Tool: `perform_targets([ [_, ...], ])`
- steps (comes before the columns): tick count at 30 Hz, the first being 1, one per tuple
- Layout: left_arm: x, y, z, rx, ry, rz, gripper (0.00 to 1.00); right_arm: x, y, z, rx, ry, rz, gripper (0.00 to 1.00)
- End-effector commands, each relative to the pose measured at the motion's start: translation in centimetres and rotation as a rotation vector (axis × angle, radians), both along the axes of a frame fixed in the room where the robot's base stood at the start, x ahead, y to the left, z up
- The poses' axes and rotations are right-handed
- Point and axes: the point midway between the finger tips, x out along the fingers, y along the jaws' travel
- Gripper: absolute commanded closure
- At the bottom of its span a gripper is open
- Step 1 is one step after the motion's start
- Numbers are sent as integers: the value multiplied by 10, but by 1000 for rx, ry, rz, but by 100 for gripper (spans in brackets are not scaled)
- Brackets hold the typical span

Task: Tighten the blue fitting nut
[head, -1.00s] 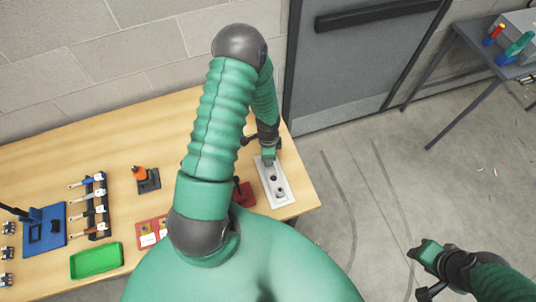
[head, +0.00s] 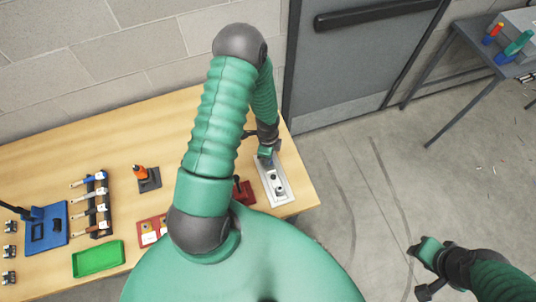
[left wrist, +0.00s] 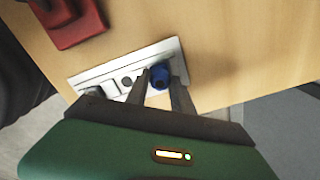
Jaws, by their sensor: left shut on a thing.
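The blue fitting nut (left wrist: 159,77) stands on the right part of a pale fitting plate (left wrist: 120,66) in the left wrist view. My left gripper (left wrist: 160,80) is shut on the nut, one finger on either side of it. In the head view the left gripper (head: 266,157) is at the far end of the plate (head: 282,200), and the nut is mostly hidden there. Round dark and grey fittings show along the rest of the plate. My right gripper (head: 424,268) hangs over the floor, away from the table; its jaws are not clear.
A red block (head: 243,191) stands just left of the plate. The wooden table (head: 150,120) also holds an orange item (head: 142,174), a tool rack (head: 98,208), a green tray (head: 98,260) and a blue fixture (head: 40,231). The table's right edge is close to the plate.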

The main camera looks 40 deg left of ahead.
Motion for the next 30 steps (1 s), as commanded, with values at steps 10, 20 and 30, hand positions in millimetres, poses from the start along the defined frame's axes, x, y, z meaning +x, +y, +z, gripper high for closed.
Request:
perform_targets([
  [10,-1,0,0,0,2,1,49,0,0,0,0,0,0,64],
  [20,1,1,23,0,-4,4,49,0,0,-1,0,0,0,64],
  [30,1,2,122,3,-3,4,49,0,0,4,0,0,0,64],
])
